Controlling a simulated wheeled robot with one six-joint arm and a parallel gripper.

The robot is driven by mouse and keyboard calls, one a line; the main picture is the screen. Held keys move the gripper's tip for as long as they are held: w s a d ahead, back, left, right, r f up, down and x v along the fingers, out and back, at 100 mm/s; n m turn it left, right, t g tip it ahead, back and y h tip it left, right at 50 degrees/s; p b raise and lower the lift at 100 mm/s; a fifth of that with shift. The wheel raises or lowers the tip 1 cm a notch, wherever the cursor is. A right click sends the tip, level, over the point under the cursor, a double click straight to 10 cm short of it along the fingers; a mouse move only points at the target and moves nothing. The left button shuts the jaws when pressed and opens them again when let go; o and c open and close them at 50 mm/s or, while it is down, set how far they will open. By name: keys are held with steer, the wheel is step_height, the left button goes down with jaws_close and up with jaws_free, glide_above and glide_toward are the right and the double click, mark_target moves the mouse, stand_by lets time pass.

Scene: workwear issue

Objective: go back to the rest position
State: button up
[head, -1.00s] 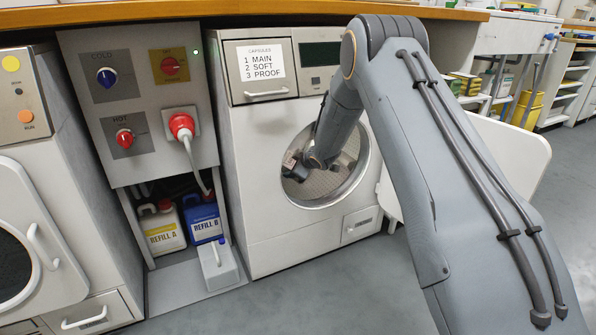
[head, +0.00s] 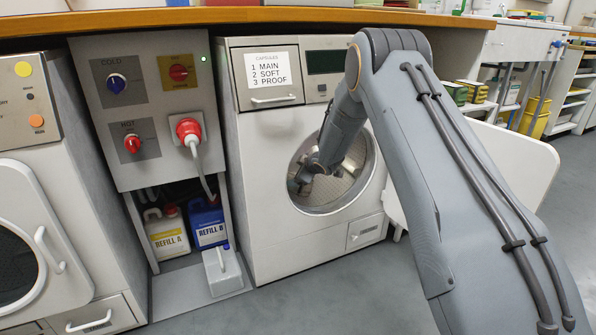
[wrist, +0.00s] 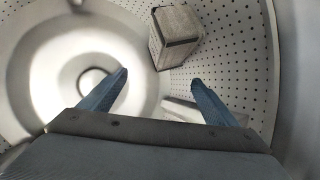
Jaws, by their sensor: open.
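My arm reaches through the round opening of the washer (head: 272,245) on the right, and my gripper (wrist: 158,82) is inside its drum. In the wrist view the two blue fingers are apart with nothing between them. A worn grey-brown block (wrist: 175,38) lies against the perforated drum wall (wrist: 225,55), beyond the fingertips and apart from them. In the head view the end of my arm shows in the opening, but the fingers cannot be made out.
The open white door (head: 505,160) stands to the right. A control panel with a red plug (head: 188,130), refill jugs (head: 168,235) and another machine (head: 70,180) are left. A wooden counter (head: 240,16) runs above.

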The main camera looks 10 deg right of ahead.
steer(key=p+v, duration=0.3)
steer(key=v, duration=0.4)
steer(key=shift+s+r, duration=0.2)
steer(key=shift+r, duration=0.1)
steer(key=shift+d, duration=0.1)
